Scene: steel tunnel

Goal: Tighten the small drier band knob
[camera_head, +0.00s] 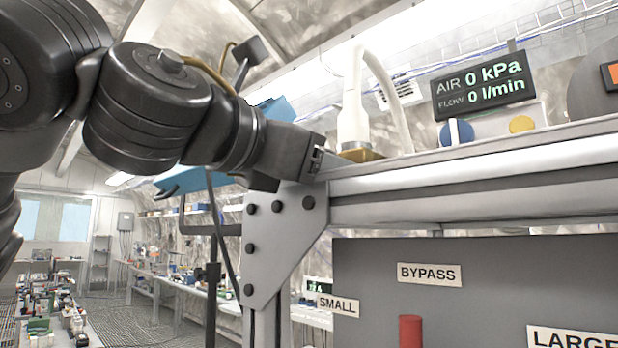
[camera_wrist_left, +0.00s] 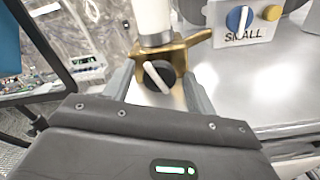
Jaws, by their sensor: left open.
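The small drier is a white column (camera_head: 353,105) standing on the steel bench top, with a brass band (camera_head: 362,155) at its foot. In the left wrist view the brass band (camera_wrist_left: 178,48) carries a round black knob (camera_wrist_left: 152,73) with a white bar that lies slanted. My left gripper (camera_wrist_left: 157,80) is open, with one finger on each side of the knob. I cannot tell whether the fingers touch it. In the head view the left gripper (camera_head: 318,165) reaches the bench corner beside the band, and the knob is hidden there. My right gripper is not in view.
A display (camera_head: 484,85) reads AIR 0 kPa and FLOW 0 l/min. A panel labelled SMALL (camera_wrist_left: 243,34) has a blue knob (camera_wrist_left: 239,18) and a yellow button (camera_wrist_left: 271,12).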

